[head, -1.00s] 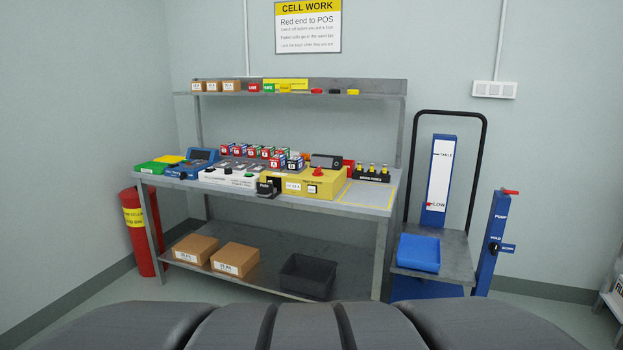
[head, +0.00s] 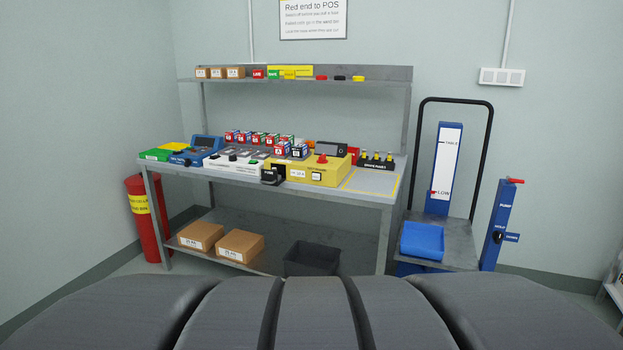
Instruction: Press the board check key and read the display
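The workbench (head: 240,180) stands ahead against the back wall. On it a yellow box (head: 325,177) carries a red knob and a small white-faced key (head: 318,176), whose label is too small to read. A dark display unit (head: 330,148) sits behind the yellow box; no reading can be made out. A blue device (head: 207,143) with a dark screen stands at the bench's left end. I cannot tell which of these is the board check key. My gripper is not in view.
A blue lift cart (head: 440,230) with a blue tray (head: 422,240) stands right of the bench, beside a blue post (head: 499,225). A shelf (head: 300,80) runs above. A dark crate (head: 312,257) lies below.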

